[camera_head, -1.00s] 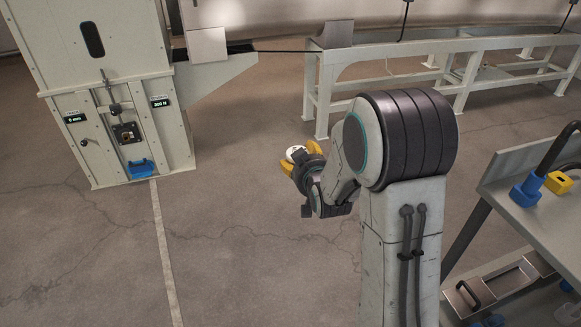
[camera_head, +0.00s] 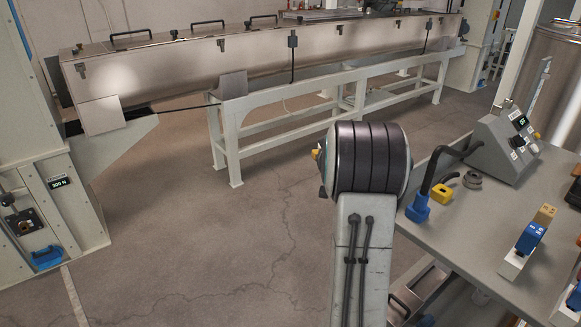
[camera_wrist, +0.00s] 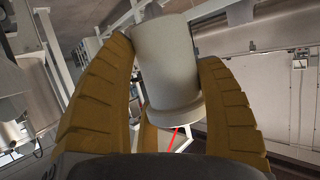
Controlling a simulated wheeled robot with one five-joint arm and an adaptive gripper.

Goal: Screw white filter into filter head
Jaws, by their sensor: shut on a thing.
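In the head view my gripper is mostly hidden behind my arm; only a bit of yellow finger (camera_head: 316,155) shows. The filter is hidden there. I cannot make out the filter head in either view.
A grey workbench (camera_head: 474,224) with a control box (camera_head: 503,140), blue and yellow parts is at the right. A long metal trough (camera_head: 240,58) on a white frame (camera_head: 228,145) runs across the back. A pale machine cabinet (camera_head: 75,205) stands at left. Floor (camera_head: 190,240) between is clear.

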